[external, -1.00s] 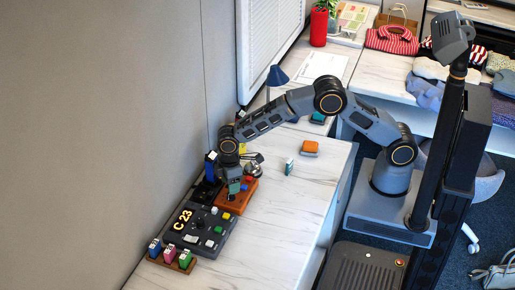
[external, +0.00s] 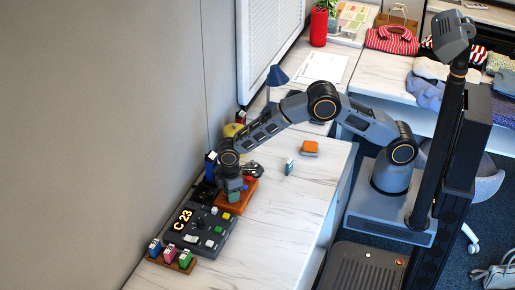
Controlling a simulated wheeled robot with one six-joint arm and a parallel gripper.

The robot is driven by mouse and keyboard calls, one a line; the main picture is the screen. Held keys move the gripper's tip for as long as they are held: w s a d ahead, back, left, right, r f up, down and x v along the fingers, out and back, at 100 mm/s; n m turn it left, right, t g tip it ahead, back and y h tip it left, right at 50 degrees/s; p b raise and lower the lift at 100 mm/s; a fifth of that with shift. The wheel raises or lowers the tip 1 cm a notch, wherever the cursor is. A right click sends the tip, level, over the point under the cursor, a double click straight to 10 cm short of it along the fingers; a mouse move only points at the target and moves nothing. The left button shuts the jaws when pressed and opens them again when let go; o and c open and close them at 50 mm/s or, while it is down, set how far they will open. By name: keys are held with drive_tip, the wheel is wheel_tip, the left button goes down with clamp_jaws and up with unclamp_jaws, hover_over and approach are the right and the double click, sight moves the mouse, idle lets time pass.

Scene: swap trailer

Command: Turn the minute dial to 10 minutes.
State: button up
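A dark control panel (external: 211,240) lies on the white marble-look worktop and shows "C 23" in yellow digits. It carries several small buttons and a dark round knob (external: 198,222). Behind it is an orange-brown box (external: 240,203). My gripper (external: 233,194) points down at this box, low over it or touching it; I cannot tell which. The gripper and wrist cover much of the box top, so any dial there is hidden. No minute markings are readable, and I cannot make out which control is the minute dial. The fingers are too small to tell open from shut.
A rack with blue, pink and green blocks (external: 171,263) stands in front of the panel. A dark holder with a blue item (external: 210,160) is close left of my wrist. A small teal-white item (external: 289,167) and an orange block (external: 310,147) stand right. The worktop's front right is clear.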

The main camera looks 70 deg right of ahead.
drive_tip(key=c, duration=0.5)
